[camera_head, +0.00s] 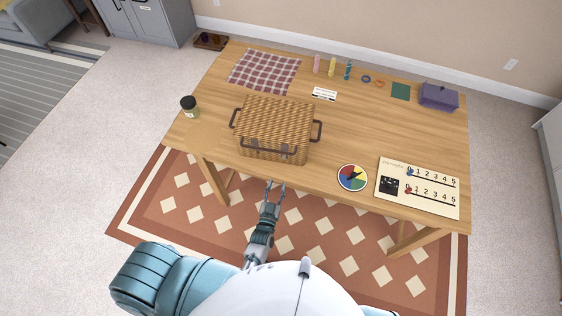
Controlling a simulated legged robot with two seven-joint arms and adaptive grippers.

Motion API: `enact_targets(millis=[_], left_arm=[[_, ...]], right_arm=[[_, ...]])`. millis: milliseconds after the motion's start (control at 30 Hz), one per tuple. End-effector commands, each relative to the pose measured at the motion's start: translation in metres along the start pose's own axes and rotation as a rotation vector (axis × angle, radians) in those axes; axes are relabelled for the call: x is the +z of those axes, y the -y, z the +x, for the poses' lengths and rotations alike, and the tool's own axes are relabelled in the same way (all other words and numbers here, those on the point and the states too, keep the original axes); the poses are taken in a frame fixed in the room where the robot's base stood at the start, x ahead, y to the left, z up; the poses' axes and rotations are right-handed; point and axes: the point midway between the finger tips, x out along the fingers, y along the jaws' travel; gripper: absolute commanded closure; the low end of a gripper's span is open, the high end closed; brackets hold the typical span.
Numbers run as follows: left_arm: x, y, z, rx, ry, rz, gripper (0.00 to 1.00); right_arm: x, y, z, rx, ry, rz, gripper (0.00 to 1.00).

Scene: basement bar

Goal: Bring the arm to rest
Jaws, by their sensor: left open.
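My left gripper (275,187) is open and empty. It hangs low in front of the table's near edge, over the patterned rug, just below the wicker basket in the picture. My left arm comes in from the lower left, bent at the teal elbow. The wicker basket (275,120) stands closed on the wooden table (360,125), near its front edge, with dark handles at its sides. The gripper appears apart from both basket and table. My right gripper is not in view.
On the table are a dark-lidded jar (189,106), a checked cloth (264,71), a colour wheel (352,177), a score board (418,187), a purple box (438,96) and several small bottles. The rug (180,215) has free floor around my gripper. Table legs stand on both sides.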

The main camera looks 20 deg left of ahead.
Motion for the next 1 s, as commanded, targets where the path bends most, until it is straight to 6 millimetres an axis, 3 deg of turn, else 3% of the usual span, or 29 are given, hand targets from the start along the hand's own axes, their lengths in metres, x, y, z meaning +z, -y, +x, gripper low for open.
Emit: enact_targets(millis=[267, 367, 467, 600, 667, 800, 900, 1000], left_arm=[[0.004, -0.001, -0.001, 0.004, 0.01, 0.001, 0.58], [0.029, -0.005, -0.008, 0.033, 0.072, 0.004, 0.58], [0.083, -0.013, -0.029, 0.089, 0.213, 0.013, 0.58], [0.183, -0.016, -0.088, 0.178, 0.496, 0.035, 0.58], [0.222, -0.011, -0.12, 0.208, 0.622, 0.05, 0.58], [0.3, 0.014, -0.206, 0.248, 0.913, 0.09, 0.58], [0.339, 0.041, -0.271, 0.254, 1.107, 0.123, 0.58], [0.364, 0.069, -0.327, 0.248, 1.268, 0.156, 0.58]], right_arm=[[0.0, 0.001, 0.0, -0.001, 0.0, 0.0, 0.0], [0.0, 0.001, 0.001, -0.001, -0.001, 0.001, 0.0], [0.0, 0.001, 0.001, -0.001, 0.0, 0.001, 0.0], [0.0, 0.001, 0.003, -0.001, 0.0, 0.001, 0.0], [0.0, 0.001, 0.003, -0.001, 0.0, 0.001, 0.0], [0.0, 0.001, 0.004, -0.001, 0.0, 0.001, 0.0], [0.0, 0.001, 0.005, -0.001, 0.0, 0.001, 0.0], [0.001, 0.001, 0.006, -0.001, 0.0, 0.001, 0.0]])
